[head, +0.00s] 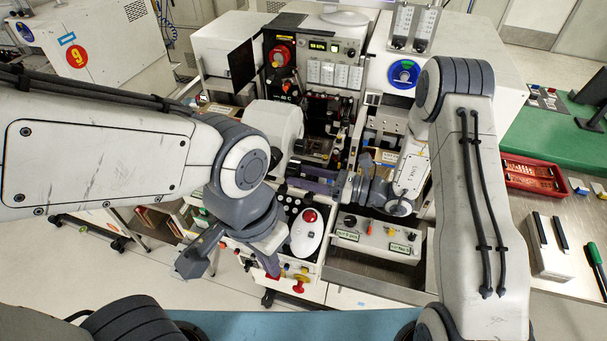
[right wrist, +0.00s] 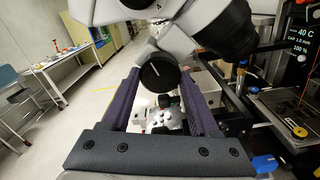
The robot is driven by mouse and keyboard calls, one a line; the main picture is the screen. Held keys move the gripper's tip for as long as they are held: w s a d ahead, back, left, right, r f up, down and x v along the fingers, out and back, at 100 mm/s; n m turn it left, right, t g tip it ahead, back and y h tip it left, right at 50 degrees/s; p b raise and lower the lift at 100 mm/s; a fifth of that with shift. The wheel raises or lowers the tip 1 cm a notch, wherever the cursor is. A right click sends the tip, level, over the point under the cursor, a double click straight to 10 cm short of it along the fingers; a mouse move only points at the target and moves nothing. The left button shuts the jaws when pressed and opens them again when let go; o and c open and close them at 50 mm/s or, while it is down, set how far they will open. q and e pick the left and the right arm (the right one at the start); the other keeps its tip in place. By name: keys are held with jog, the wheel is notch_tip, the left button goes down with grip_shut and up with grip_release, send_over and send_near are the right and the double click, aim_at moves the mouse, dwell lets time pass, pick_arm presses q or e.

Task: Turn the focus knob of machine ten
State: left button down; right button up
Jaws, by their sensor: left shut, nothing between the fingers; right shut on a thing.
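The focus knob (right wrist: 158,73) is black and round with a white line on its face, tilted in the right wrist view. It sits on a white and dark microscope body (right wrist: 205,25). My right gripper (right wrist: 161,78) has its two purple fingers on either side of the knob and is shut on it. In the head view my right gripper (head: 312,177) reaches in from the right, and the knob is not clearly visible. My left gripper (head: 271,266) is shut and empty, low in front of the machine's control panel. A machine with a blue round label (head: 404,73) stands behind my right arm.
A front panel with knobs (head: 380,236) lies below my right gripper. A red tray (head: 532,175) sits at the right. A machine marked 9 (head: 76,56) stands at the left.

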jog(key=shift+m, duration=1.3)
jog(key=o, duration=1.4)
jog(key=shift+c, duration=0.2)
